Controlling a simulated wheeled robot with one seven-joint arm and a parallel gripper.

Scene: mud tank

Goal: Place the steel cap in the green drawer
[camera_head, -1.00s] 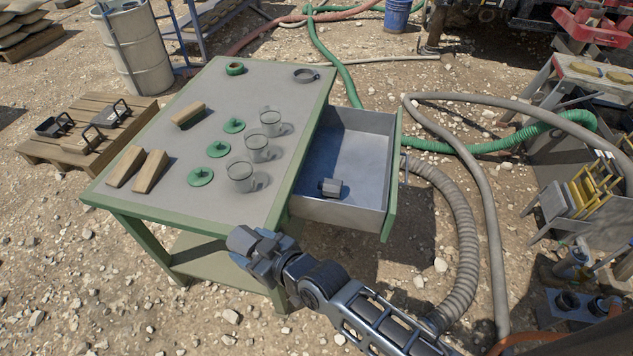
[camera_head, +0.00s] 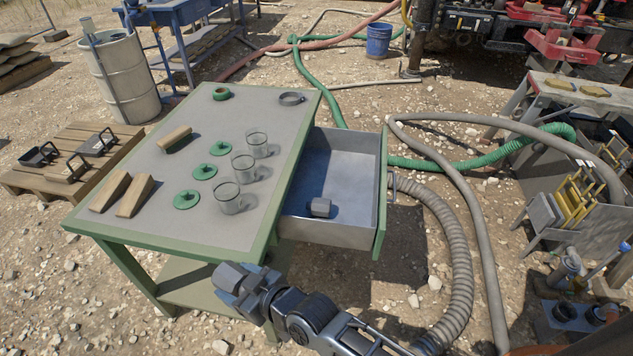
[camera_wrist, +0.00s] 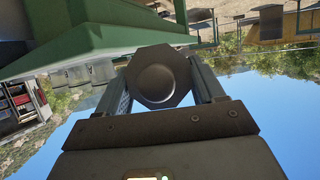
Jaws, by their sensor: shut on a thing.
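My gripper (camera_head: 243,290) is beside the table's near right corner, outside the drawer. In the wrist view my gripper (camera_wrist: 160,95) is shut on a dark grey hexagonal steel cap (camera_wrist: 158,76), whose round recessed face shows between the fingers. The cap also shows in the head view (camera_head: 229,276) at the gripper's tip. The green drawer (camera_head: 381,205) is pulled open on the table's right side, with a green front and grey metal inside. Another grey cap-like piece (camera_head: 320,207) lies on the drawer floor near its front left.
The green-edged table (camera_head: 225,115) carries three glass jars (camera_head: 227,198), green lids (camera_head: 187,199), wooden blocks (camera_head: 135,195), a green ring (camera_head: 221,93) and a dark ring clamp (camera_head: 291,99). Hoses (camera_head: 455,280) run over the gravel right of the drawer. Most of the drawer floor is free.

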